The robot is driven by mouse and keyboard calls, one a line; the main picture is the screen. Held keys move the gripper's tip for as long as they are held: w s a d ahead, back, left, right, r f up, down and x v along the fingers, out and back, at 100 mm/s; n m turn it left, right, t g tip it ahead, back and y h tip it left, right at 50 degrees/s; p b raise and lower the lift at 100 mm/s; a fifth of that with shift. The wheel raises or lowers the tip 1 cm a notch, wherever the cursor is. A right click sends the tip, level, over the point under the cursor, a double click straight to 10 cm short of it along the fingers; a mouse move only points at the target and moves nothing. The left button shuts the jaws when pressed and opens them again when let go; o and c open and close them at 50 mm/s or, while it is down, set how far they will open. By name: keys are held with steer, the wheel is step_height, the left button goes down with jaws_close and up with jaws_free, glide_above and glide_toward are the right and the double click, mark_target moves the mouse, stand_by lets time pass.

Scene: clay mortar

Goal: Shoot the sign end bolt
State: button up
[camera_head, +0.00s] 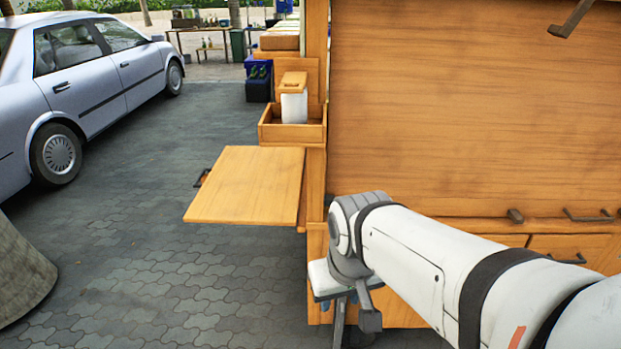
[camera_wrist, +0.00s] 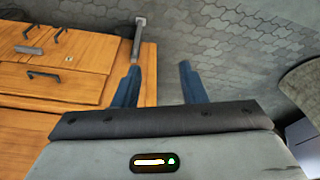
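My gripper (camera_wrist: 159,70) is open and empty in the wrist view, with two blue fingers apart. A grey metal bar with a square head (camera_wrist: 140,21) stands at the edge of the wooden cart, just beyond the left finger. It looks like a bolt, but I cannot tell that it is the sign end bolt. Whether the finger touches it is unclear. In the head view my arm reaches to the near left corner of the wooden cart (camera_head: 440,110), and the gripper points down beside it, its fingers partly hidden. No sign is clearly visible.
A wooden flap (camera_head: 250,185) sticks out left of the cart, below an open wooden box (camera_head: 292,134) holding a white container (camera_head: 294,107). Drawers with dark handles (camera_wrist: 29,48) show on the cart front. A silver car (camera_head: 90,85) stands left; paving between is clear.

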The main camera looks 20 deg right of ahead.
steer(key=shift+d+r, duration=0.1)
steer(key=w+d+f+n+t+y+b, duration=0.1)
steer(key=w+d+f+n+t+b, duration=0.5)
steer(key=w, duration=0.3)
steer(key=w+d+f+n+t+b, duration=0.45)
steer(key=w+d+n+b, duration=0.2)
steer(key=w+d, duration=0.2)
steer(key=w+d+f+n+t+y+b, duration=0.1)
steer(key=w+d+f+n+t+b, duration=0.5)
steer(key=w, duration=0.4)
steer(key=shift+n+g, duration=0.35)
steer(key=shift+g, duration=0.2)
steer(key=w, duration=0.2)
steer(key=w+p, duration=0.1)
steer(key=w, duration=0.2)
steer(key=w+a, duration=0.1)
steer(key=w, duration=0.1)
steer(key=shift+w+r, duration=0.3)
steer(key=shift+w, duration=0.05)
jaws_close()
